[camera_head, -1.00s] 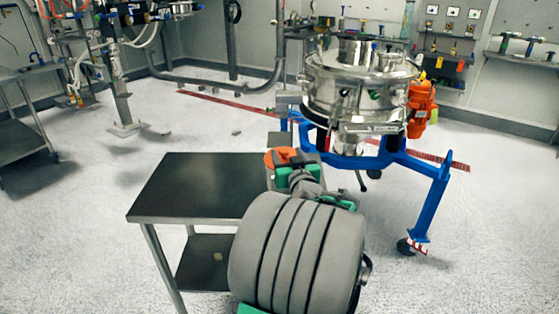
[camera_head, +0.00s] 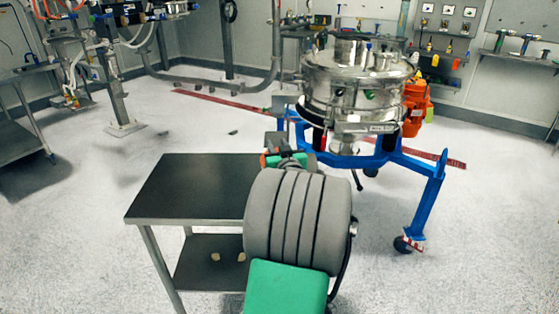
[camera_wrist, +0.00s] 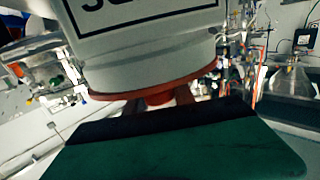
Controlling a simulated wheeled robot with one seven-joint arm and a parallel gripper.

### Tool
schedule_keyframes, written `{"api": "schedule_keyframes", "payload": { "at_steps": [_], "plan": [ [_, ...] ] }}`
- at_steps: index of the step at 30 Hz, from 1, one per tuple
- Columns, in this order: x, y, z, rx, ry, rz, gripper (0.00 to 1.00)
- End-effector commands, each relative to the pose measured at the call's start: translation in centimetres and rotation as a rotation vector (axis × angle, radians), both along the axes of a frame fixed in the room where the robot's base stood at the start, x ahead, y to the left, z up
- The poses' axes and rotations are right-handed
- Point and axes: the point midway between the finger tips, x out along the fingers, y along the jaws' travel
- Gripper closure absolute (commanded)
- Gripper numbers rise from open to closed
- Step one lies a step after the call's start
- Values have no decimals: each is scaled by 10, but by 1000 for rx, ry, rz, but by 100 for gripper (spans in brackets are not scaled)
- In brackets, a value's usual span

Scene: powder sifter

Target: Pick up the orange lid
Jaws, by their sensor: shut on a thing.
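The orange lid (camera_wrist: 112,96) shows in the wrist view as a red-orange rim along the lower picture edge of a white container (camera_wrist: 140,55) with a black-framed label. A small knob of the same colour sticks out from the lid's middle. My gripper (camera_wrist: 160,99) is at this knob, its dark fingers on either side, shut on it. The lid appears against the container; I cannot tell whether there is a gap. In the head view, my arm hides the container and most of the gripper; only a small orange patch shows beside the wrist.
A dark-topped table (camera_head: 190,188) with a lower shelf stands left of my arm. The steel sifter (camera_head: 357,85) on its blue wheeled frame (camera_head: 428,205) stands just beyond. An orange motor (camera_head: 415,107) hangs at its right. Floor is open to the left and right.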

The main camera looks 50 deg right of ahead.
Motion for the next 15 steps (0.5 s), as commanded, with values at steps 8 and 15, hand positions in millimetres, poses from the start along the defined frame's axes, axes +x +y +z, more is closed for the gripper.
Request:
{"api": "schedule_keyframes", "payload": {
  "at_steps": [8,15],
  "plan": [
    [0,0,0,0,0,0,98],
    [0,0,0,0,0,0,100]
  ]
}}
